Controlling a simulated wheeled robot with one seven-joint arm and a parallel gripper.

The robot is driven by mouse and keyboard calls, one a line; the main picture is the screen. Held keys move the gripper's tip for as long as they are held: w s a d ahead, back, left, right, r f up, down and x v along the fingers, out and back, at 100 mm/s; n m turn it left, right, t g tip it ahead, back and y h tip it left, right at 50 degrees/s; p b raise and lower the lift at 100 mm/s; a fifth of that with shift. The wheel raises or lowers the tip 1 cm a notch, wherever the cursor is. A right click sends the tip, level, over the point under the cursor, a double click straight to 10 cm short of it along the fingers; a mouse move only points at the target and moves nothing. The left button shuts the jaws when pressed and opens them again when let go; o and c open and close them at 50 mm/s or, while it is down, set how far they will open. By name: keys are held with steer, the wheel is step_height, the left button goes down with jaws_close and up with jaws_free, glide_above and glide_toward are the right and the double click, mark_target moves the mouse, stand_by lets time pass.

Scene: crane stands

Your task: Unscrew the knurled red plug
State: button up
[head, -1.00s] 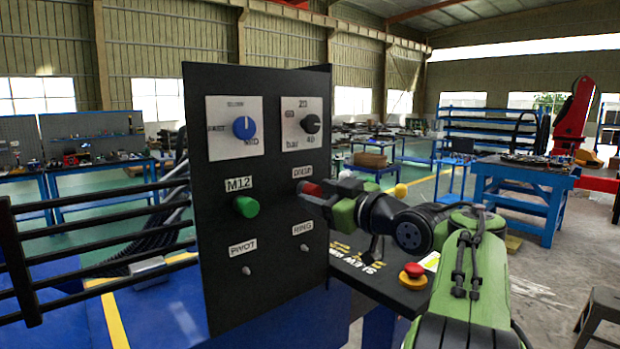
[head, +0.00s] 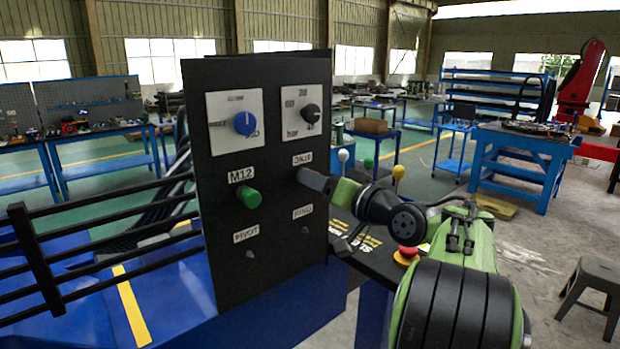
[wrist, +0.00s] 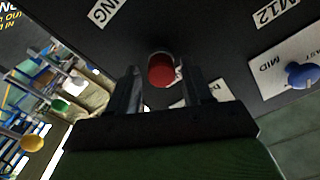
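The red plug (wrist: 162,70) shows in the wrist view as a round red face with a pale rim, against the black panel (head: 270,260). My gripper (wrist: 163,82) is open, with one finger on each side of the plug's line and a gap to each. I cannot tell how far the plug reaches between the fingertips. In the head view my gripper (head: 308,177) is at the panel's right side, just under a label, and hides the plug.
A green plug (head: 248,197) marked M12 is left of my gripper. A blue knob (head: 244,123) and a black knob (head: 311,113) sit above, with small toggles below. Levers and a red stop button (head: 406,254) stand on the right-hand console.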

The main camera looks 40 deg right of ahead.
jaws_close()
stand_by(0.4)
steer(key=n+b, duration=0.5)
steer(key=shift+s, duration=0.1)
steer(key=shift+f, duration=0.1)
